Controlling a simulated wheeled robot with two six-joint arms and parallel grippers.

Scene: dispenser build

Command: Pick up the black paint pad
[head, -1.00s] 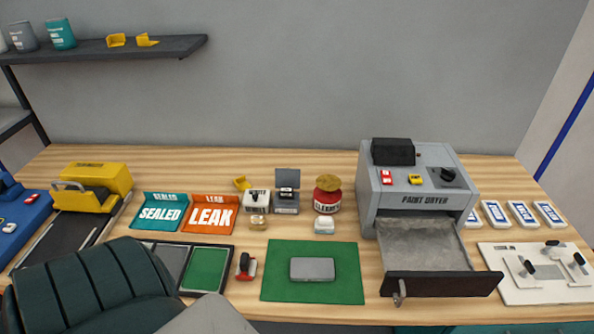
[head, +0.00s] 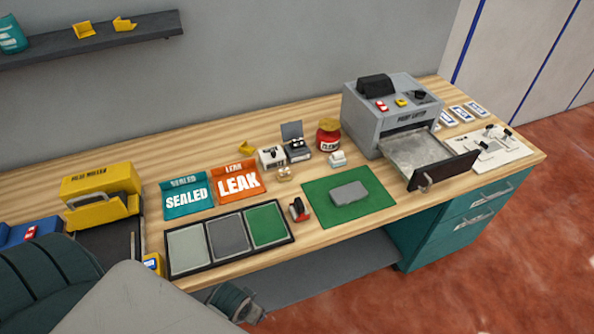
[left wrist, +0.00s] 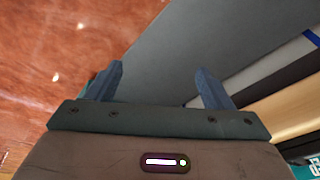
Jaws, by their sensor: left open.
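A small dark grey case (head: 294,141) with a raised lid stands at the middle back of the table. It looks most like the black paint pad, but I cannot tell for certain. My left gripper (left wrist: 159,70) is open in the left wrist view, with nothing between its blue fingers. Behind the fingers is a flat grey surface, with red floor at left and the wooden table edge at right. In the head view part of my left arm is at the lower left, well away from the case. My right gripper is not in view.
A white-topped block (head: 271,157) and a red jar (head: 328,137) flank the case. Nearer are the orange LEAK tray (head: 238,184), a three-panel tray (head: 229,244), and a green mat (head: 376,197) bearing a grey block (head: 349,194). The paint dryer (head: 377,128) has its drawer out.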

